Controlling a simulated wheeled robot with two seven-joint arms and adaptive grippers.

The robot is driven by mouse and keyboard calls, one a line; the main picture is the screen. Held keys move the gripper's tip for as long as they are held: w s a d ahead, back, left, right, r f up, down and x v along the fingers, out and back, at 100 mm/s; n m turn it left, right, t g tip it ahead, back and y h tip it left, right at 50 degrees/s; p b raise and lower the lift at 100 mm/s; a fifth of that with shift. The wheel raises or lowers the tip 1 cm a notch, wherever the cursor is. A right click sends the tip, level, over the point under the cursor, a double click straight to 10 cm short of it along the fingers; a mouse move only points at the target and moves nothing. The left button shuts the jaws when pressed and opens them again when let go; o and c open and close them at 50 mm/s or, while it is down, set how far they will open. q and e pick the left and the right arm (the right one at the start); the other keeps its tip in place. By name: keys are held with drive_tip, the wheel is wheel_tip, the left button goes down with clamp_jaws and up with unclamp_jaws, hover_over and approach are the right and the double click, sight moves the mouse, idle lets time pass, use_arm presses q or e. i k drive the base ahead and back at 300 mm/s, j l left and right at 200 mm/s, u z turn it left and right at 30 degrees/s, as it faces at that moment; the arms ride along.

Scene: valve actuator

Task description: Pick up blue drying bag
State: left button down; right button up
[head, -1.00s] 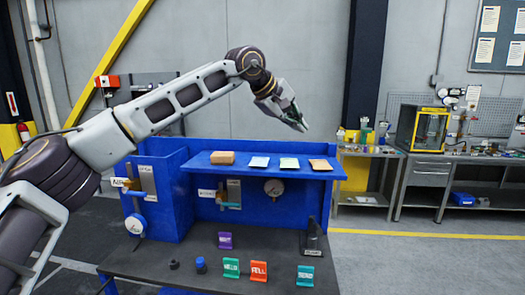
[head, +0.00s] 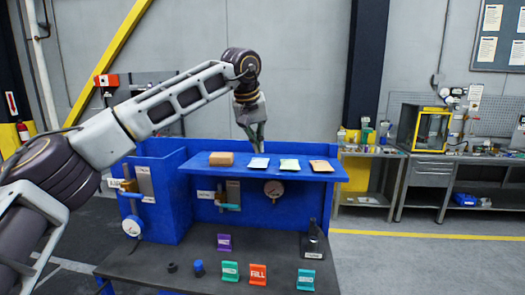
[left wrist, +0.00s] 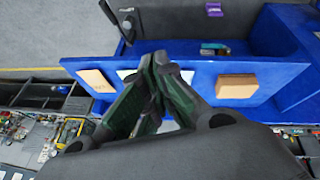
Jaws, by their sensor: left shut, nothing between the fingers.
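The pale blue bag (head: 259,162) lies flat on the blue raised shelf (head: 220,169), just right of a brown box (head: 221,158). A pale green bag (head: 289,164) and an orange-brown bag (head: 321,165) lie further right. My left gripper (head: 258,149) points down just above and behind the pale blue bag, shut and empty. In the left wrist view its fingers (left wrist: 154,62) are together and hide much of the shelf's middle. The brown box (left wrist: 237,87) is to their right and the orange-brown bag (left wrist: 96,83) to their left. My right gripper is not in view.
Below the shelf are a gauge (head: 274,188) and valve fittings. The dark bench top (head: 190,250) holds several coloured labels, such as a red one (head: 258,274), and a dark stand (head: 313,240).

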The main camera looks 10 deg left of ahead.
sight(261, 163)
drive_tip(key=i, duration=0.9)
